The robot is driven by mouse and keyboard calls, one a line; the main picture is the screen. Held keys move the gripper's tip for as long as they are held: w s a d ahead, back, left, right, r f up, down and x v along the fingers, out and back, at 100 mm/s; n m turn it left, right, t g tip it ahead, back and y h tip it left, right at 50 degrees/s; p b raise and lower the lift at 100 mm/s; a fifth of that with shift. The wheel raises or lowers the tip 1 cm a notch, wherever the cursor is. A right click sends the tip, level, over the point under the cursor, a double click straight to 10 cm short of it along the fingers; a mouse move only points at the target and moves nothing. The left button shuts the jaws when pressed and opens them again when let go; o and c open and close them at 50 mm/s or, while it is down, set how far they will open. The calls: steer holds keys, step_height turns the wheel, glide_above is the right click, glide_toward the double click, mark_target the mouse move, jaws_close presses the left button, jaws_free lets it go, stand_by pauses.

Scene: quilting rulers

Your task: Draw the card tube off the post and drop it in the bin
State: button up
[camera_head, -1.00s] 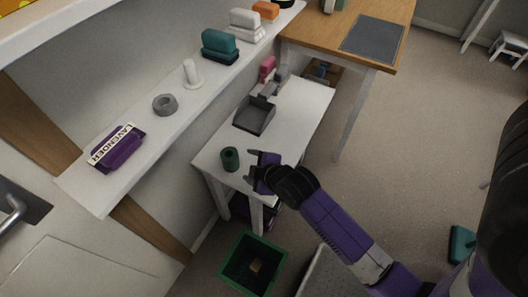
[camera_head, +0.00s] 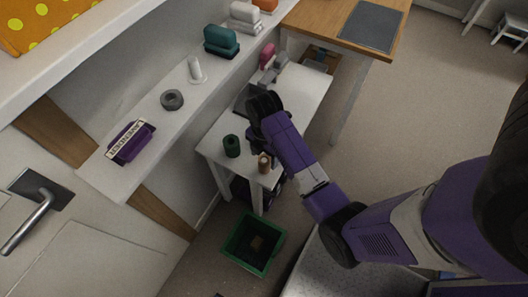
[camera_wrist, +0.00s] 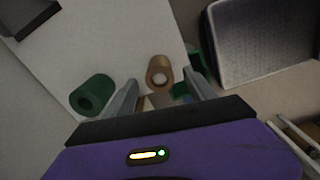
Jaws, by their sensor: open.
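The brown card tube (camera_head: 264,165) stands upright on the post near the front right corner of the small white table. In the wrist view, the tube (camera_wrist: 159,68) shows the pale post top (camera_wrist: 160,79) inside its ring. My gripper (camera_wrist: 162,66) is open and empty, its fingers pointing toward the tube, one to each side in the picture. In the head view my gripper is partly hidden by my wrist, just behind the tube; contact cannot be told. The green bin (camera_head: 229,248) stands on the floor in front of the table, with a small brown thing inside.
A dark green tube (camera_head: 232,146) stands on the table (camera_head: 213,143) left of the card tube; the wrist view also shows it (camera_wrist: 92,95). A grey tray lies further back, partly behind my arm. A shelf (camera_head: 152,115) with several items runs along the left.

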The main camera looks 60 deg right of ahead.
step_height(320, 180, down, 6)
steer(key=shift+r, duration=0.15)
stand_by(0.3)
jaws_close()
steer(key=shift+r, duration=0.1)
